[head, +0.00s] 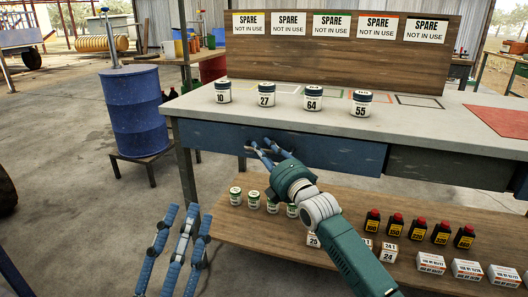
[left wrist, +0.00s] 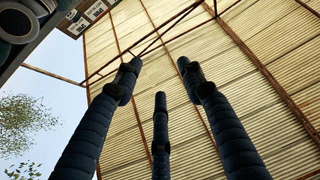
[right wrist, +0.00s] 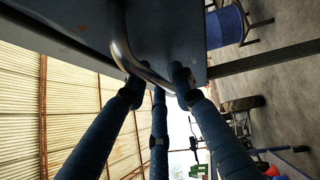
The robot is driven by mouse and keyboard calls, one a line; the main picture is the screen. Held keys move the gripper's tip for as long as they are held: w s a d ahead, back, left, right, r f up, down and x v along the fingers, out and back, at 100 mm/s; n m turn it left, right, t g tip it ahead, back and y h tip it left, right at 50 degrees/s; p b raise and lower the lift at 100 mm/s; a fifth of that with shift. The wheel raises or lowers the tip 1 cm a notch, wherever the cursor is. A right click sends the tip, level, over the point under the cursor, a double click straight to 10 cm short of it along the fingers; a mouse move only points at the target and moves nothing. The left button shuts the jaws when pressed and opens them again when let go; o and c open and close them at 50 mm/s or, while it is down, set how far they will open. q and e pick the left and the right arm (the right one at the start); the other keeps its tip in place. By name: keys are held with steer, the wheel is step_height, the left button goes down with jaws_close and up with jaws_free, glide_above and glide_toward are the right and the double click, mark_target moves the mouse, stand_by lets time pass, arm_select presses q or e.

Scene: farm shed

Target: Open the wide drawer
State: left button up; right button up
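The wide drawer has a blue front (head: 330,152) under the grey bench top, and it looks closed in the head view. Its curved metal handle (right wrist: 122,45) shows in the right wrist view. My right gripper (head: 258,148) is at the left part of the drawer front. In the right wrist view its fingertips (right wrist: 158,84) are spread on either side of the handle's bend; whether they touch it is unclear. My left gripper (head: 183,212) is low in front of the bench, fingers pointing up. It is open and empty, also in the left wrist view (left wrist: 160,82).
Numbered jars (head: 266,95) stand on the bench top (head: 440,118). A darker panel (head: 450,167) is right of the drawer. A lower wooden shelf (head: 262,232) holds small jars, dark bottles (head: 418,229) and boxes. A blue barrel (head: 136,110) stands left.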

steer(key=shift+c, duration=0.3)
jaws_close()
